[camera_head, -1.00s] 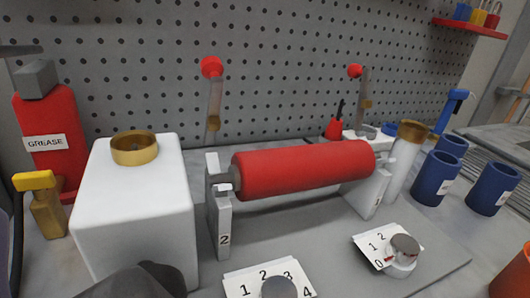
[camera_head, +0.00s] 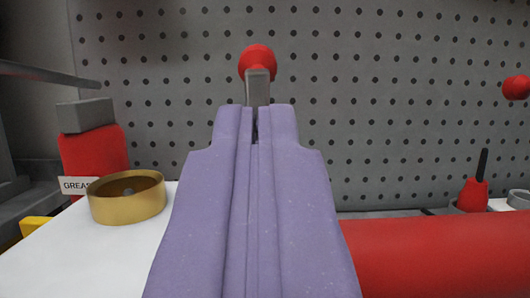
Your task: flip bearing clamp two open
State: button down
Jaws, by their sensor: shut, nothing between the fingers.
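The lever of the left clamp, clamp two, stands upright with a red ball knob (camera_head: 257,63) on a grey bar (camera_head: 257,88). It shows just beyond the tips of my gripper (camera_head: 256,112). My purple gripper is shut and empty, and points at the lever. Whether the tips touch the bar cannot be told. My fingers hide the lower lever and the clamp body. The red roller (camera_head: 440,258) lies to the right of my gripper. The other clamp's red knob (camera_head: 516,87) is at the right edge.
A brass ring (camera_head: 127,200) sits on a white block (camera_head: 75,260) at left. A red grease container (camera_head: 92,150) stands behind it. A red item with a black spout (camera_head: 473,193) stands behind the roller. A grey pegboard (camera_head: 390,100) closes off the back.

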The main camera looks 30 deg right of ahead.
aim_at(257, 60)
jog(key=shift+x, duration=1.8)
jog(key=shift+w+d+r+g+y+p, duration=0.1)
jog(key=shift+w+r+g+y+p, duration=0.1)
jog(key=shift+r+g+p, duration=0.35)
jog(key=shift+w+d+r+g+y+p, duration=0.15)
jog(key=shift+w+r+y+p, duration=0.1)
jog(key=shift+p, duration=0.45)
jog(key=shift+w+d+r+g+y+p, duration=0.2)
jog(key=shift+w+r+g+y+p, duration=0.35)
jog(key=shift+p, duration=0.7)
jog(key=shift+w+d+g+p, duration=0.3)
jog(key=shift+g+p, duration=0.35)
jog(key=shift+p, duration=0.25)
jog(key=shift+w+d+f+g+y+p, duration=0.1)
jog(key=shift+w+d+g+y+p, duration=0.15)
jog(key=shift+w+g+y, duration=0.2)
jog(key=shift+w+d+f, duration=0.1)
jog(key=shift+w+d, duration=0.1)
jog(key=shift+w, duration=0.05)
